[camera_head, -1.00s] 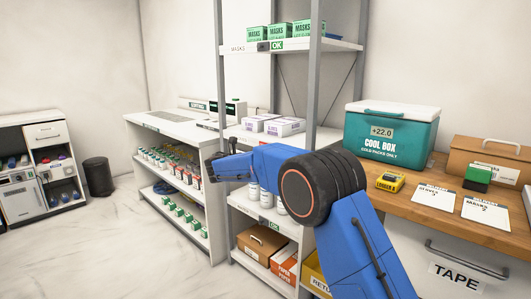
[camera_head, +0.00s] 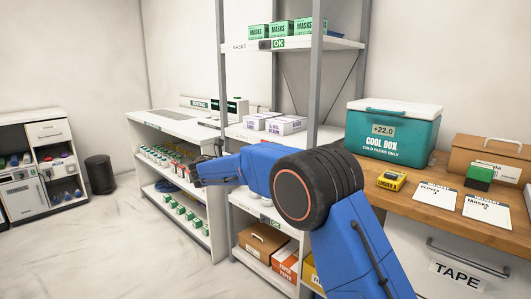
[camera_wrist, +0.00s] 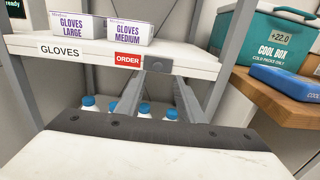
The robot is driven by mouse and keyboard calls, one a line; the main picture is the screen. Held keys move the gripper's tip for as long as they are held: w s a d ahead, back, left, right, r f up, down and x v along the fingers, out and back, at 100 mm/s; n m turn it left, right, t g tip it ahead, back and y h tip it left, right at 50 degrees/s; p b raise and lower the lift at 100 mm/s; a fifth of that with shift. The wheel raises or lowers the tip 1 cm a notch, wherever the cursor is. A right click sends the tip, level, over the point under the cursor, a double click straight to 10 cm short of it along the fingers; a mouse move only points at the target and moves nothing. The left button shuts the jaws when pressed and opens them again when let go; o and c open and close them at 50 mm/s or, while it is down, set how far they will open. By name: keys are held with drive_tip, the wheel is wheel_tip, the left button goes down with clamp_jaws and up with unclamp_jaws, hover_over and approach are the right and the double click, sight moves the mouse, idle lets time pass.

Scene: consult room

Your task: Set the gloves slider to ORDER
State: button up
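In the wrist view, the gloves slider (camera_wrist: 157,64) is a dark block on the shelf edge. It sits at the right, just beside a red ORDER label (camera_wrist: 128,60) that shows uncovered. The white GLOVES label (camera_wrist: 60,50) is farther left on the same edge. My gripper (camera_wrist: 161,77) has its two grey fingers apart, below and in front of the slider, with nothing between them. I see no clear contact with the slider. In the head view, my gripper (camera_head: 193,172) is left of the rack, and my arm hides the gloves slider.
Gloves boxes (camera_head: 283,125) stand on the shelf above the edge. Blue-capped bottles (camera_wrist: 143,107) are on the shelf below. Rack posts (camera_head: 314,80) flank the shelf. The cool box (camera_head: 390,140) and wooden counter (camera_head: 410,205) are at the right. The floor (camera_head: 95,240) at left is clear.

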drive_tip(key=v, duration=1)
drive_tip(key=shift+s+a, duration=0.2)
drive_tip(key=shift+s, duration=0.05)
